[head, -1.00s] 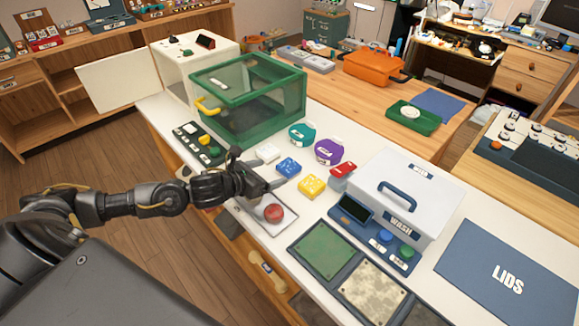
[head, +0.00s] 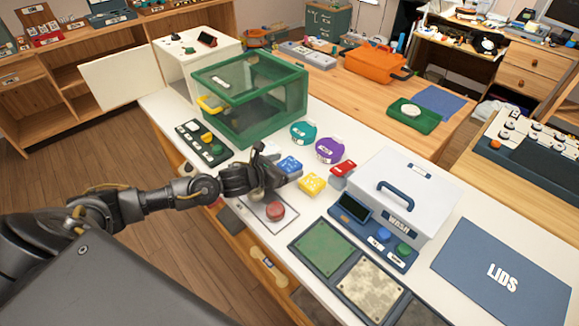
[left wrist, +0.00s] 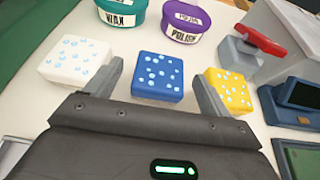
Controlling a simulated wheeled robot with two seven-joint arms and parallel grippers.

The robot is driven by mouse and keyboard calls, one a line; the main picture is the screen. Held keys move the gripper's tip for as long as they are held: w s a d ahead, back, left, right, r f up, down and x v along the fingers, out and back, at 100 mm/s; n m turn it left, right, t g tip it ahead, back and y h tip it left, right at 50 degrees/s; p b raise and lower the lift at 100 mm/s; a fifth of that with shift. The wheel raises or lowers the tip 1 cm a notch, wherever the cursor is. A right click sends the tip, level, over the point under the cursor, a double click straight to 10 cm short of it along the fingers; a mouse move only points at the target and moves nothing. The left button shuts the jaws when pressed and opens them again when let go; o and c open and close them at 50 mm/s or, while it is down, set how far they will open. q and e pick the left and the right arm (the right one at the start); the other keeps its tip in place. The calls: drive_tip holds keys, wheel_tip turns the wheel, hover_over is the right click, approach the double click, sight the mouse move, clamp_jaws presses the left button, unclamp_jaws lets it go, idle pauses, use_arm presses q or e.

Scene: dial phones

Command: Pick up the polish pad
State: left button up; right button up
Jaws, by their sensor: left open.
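Three dotted pads stand in a row on the white bench: a white pad (left wrist: 77,62), a blue pad (left wrist: 157,76) and a yellow pad (left wrist: 230,90). None shows a label naming it the polish pad. My left gripper (head: 277,166) is open, and it also shows in the left wrist view (left wrist: 160,82). Its fingers point at the blue pad (head: 291,164), one on each side of it, with the white and yellow (head: 312,185) pads outside them. Contact with the blue pad cannot be told. In the head view my gripper partly hides the white pad. My right gripper is out of view.
Behind the pads stand a teal WAX tub (left wrist: 122,10) and a purple POLISH tub (left wrist: 186,20). A red-topped grey item (head: 343,169) and the WASH machine (head: 405,195) are to the right. A green-framed clear box (head: 250,97) stands behind left; a red button (head: 275,210) is in front.

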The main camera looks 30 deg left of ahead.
use_arm(q)
drive_tip(key=c, duration=1.1)
